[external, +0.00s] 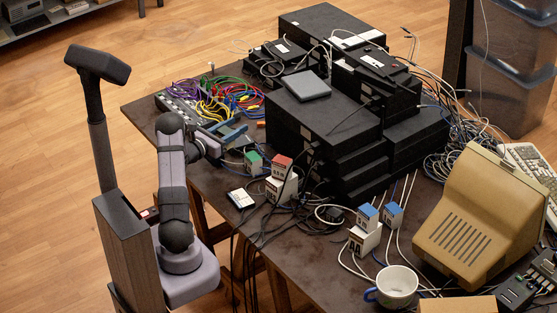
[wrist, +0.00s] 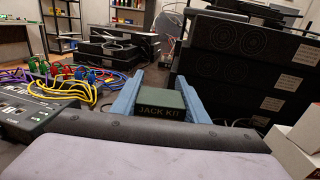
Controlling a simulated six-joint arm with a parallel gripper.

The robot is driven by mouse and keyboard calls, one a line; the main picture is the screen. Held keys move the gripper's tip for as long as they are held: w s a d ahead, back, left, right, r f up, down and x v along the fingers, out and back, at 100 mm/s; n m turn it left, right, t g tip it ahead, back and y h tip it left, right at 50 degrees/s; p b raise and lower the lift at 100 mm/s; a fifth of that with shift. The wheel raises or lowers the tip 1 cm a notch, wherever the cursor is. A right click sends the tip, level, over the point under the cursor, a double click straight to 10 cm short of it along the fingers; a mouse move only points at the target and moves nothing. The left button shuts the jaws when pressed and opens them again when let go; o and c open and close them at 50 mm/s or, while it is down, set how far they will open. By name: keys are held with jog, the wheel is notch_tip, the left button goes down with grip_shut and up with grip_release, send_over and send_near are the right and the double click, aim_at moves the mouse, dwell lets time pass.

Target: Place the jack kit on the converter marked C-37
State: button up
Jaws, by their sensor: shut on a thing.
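The jack kit (wrist: 162,112) is a dark green box with its name on the near face. In the wrist view it sits between the two blue fingers of my gripper (wrist: 161,88), which is shut on it. In the external view my gripper (external: 229,131) is over the left part of the table, and the kit is hard to make out there. Small pale boxes with coloured tops stand nearby: a green-topped one (external: 253,161), a red-topped one (external: 283,163) and blue-topped ones (external: 367,214) farther right. Their labels are too small to read, so I cannot tell which is C-37.
Black equipment boxes (external: 325,130) are stacked right of my gripper. A patch panel with coloured cables (wrist: 62,85) lies to the left. Loose black cables (external: 285,220) cross the table front. A white cup (external: 397,285) and a beige monitor (external: 470,225) stand at the right.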

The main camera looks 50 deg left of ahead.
jog(key=w+a+n+y+b, duration=0.1)
jog(key=w+a+b, duration=0.2)
jog(key=w, duration=0.1)
notch_tip(320, 180, up, 5)
jog(key=n+g+y+b, duration=0.1)
jog(key=n+y+b, duration=0.1)
jog(key=y+b, duration=0.15)
send_over(245, 136)
jog(key=shift+h, duration=0.45)
jog(key=shift+w+f, duration=0.15)
jog(key=shift+f, duration=2.25)
jog(key=shift+w+f, duration=0.1)
jog(key=shift+f, duration=2.3)
jog(key=shift+f+b, duration=0.2)
jog(key=shift+b, duration=0.25)
jog(key=o, duration=1.1)
jog(key=shift+m, duration=0.3)
jog(key=shift+r+p, duration=0.25)
jog(key=shift+p, duration=0.05)
jog(key=shift+s+f, duration=0.1)
jog(key=shift+s, duration=0.25)
jog(key=b+v, duration=0.1)
jog(key=v, duration=1)
jog(key=shift+s+d, duration=0.15)
jog(key=shift+d, duration=0.05)
